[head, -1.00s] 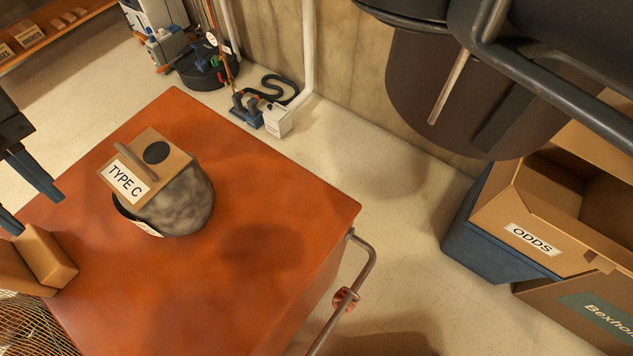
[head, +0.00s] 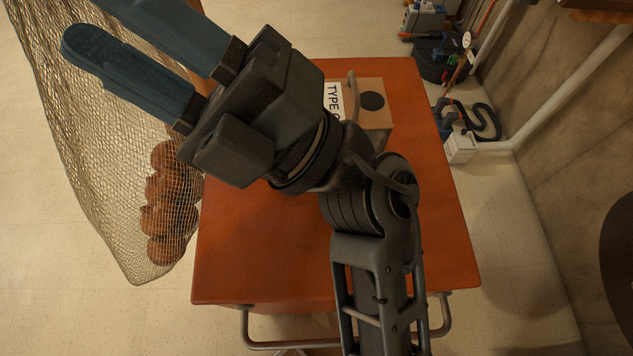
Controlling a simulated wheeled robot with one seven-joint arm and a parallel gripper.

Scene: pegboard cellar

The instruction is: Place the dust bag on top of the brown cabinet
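The dust bag (head: 372,100) has a cardboard collar with a dark round hole and a white label reading TYPE C. It sits on the orange-brown top (head: 260,260) of a cart, towards the far side. I cannot make out a brown cabinet for certain in this view.
A wire net (head: 95,150) with several brown round things hangs left of the cart. A metal rail (head: 300,346) runs along the cart's near edge. A pipe (head: 575,90), a white box (head: 461,147) and a black hose stand at the right wall.

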